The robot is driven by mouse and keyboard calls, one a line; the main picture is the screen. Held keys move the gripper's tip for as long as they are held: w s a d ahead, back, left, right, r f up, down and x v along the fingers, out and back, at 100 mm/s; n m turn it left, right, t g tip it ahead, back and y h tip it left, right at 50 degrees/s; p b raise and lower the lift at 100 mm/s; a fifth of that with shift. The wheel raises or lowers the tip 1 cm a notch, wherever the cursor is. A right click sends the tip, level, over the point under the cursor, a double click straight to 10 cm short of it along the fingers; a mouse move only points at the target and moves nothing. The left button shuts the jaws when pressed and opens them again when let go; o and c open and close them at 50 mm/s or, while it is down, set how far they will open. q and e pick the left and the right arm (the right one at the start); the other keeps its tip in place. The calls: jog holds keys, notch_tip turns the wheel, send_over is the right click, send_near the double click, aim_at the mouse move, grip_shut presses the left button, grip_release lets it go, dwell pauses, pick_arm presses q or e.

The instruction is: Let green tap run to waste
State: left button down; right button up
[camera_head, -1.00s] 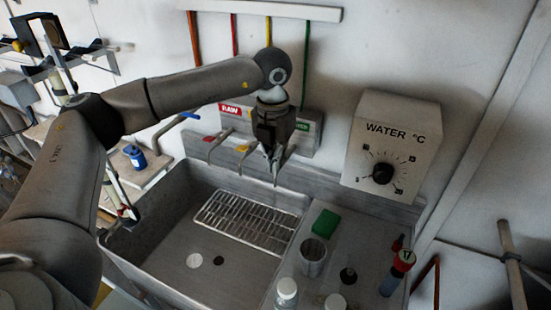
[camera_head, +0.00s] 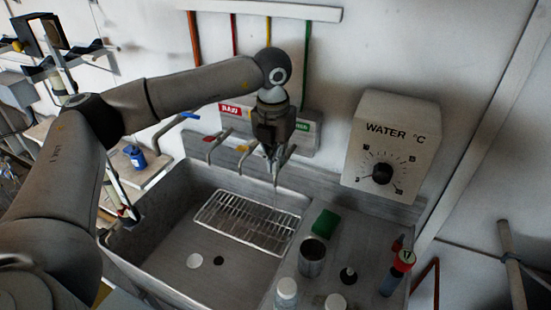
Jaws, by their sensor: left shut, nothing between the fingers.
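My left gripper (camera_head: 270,156) hangs pointing down in front of the tap panel. It is shut and empty, close to the rightmost tap spout (camera_head: 283,160), beside the green label (camera_head: 302,126). The gripper hides this tap's handle, and I cannot tell whether it touches it. The red tap (camera_head: 216,147) and the yellow tap (camera_head: 246,150) stand to its left. The metal sink (camera_head: 175,240) lies below, with a wire rack (camera_head: 246,222) under the taps. My right gripper is not in view.
A white water temperature box (camera_head: 392,146) with a black dial is right of the taps. The right ledge holds a green sponge (camera_head: 325,223), a metal cup (camera_head: 312,257), bottles and a red-capped tube (camera_head: 397,274). A blue bottle (camera_head: 135,157) stands on the left shelf.

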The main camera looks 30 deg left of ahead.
pick_arm(q)
jog(key=shift+r, duration=0.15)
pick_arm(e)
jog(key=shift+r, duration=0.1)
pick_arm(q)
jog(key=shift+r+p, duration=0.35)
jog(key=shift+r, duration=0.3)
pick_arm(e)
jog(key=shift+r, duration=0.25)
pick_arm(q)
jog(key=shift+w+r+p, duration=0.1)
jog(key=shift+r+p, duration=0.2)
jog(key=shift+r, duration=0.15)
jog(key=r, duration=0.1)
jog(key=r+p, duration=0.1)
jog(key=r, duration=0.1)
jog(key=shift+w+a+p, duration=0.1)
jog(key=shift+w+p, duration=0.15)
jog(key=shift+p, duration=0.15)
notch_tip(320, 180, up, 10)
jog(key=w+b, duration=0.2)
jog(key=b, duration=0.1)
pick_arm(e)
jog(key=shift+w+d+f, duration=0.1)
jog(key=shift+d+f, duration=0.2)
pick_arm(q)
jog(key=shift+f, duration=0.15)
